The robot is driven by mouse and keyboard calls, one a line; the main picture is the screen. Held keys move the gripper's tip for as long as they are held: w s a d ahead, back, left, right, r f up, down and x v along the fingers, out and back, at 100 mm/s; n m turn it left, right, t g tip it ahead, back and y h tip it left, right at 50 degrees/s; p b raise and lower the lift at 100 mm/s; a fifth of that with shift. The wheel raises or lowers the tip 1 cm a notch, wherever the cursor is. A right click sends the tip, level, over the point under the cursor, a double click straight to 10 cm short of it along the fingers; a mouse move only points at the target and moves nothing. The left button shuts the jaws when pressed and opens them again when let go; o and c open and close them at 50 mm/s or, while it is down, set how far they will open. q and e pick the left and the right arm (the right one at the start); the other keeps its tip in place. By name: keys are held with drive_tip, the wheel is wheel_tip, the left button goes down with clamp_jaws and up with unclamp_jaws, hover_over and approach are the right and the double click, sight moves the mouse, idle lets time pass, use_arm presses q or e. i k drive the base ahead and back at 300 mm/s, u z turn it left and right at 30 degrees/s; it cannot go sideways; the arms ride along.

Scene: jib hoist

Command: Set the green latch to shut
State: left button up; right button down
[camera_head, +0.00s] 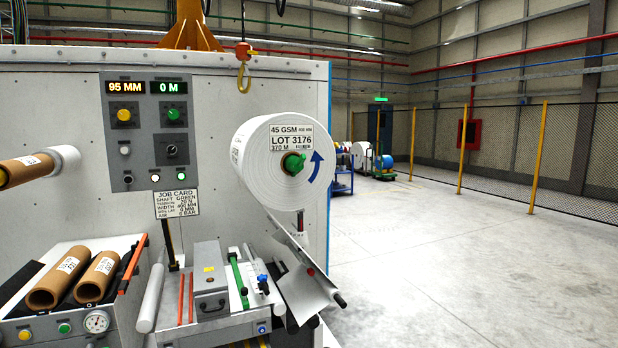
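A green fitting with a short knob-like lever (293,164) sits at the centre of the large white roll (262,150); it looks like the green latch, though I cannot be sure. Its lever slants to the lower left, and I cannot tell if it is open or shut. A long green bar (238,280) lies on the bench unit below the roll. Neither of my grippers is in view.
A control panel (150,150) with two displays and several knobs is on the machine face. A yellow hook (243,78) hangs above the roll. Brown cores (58,283) lie on the lower left unit. A white angled plate (305,290) juts out below the roll. The floor (450,270) at right is clear.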

sight(300, 161)
drive_tip(key=u, duration=0.9)
drive_tip(key=i, duration=1.05)
drive_tip(key=z, duration=0.25)
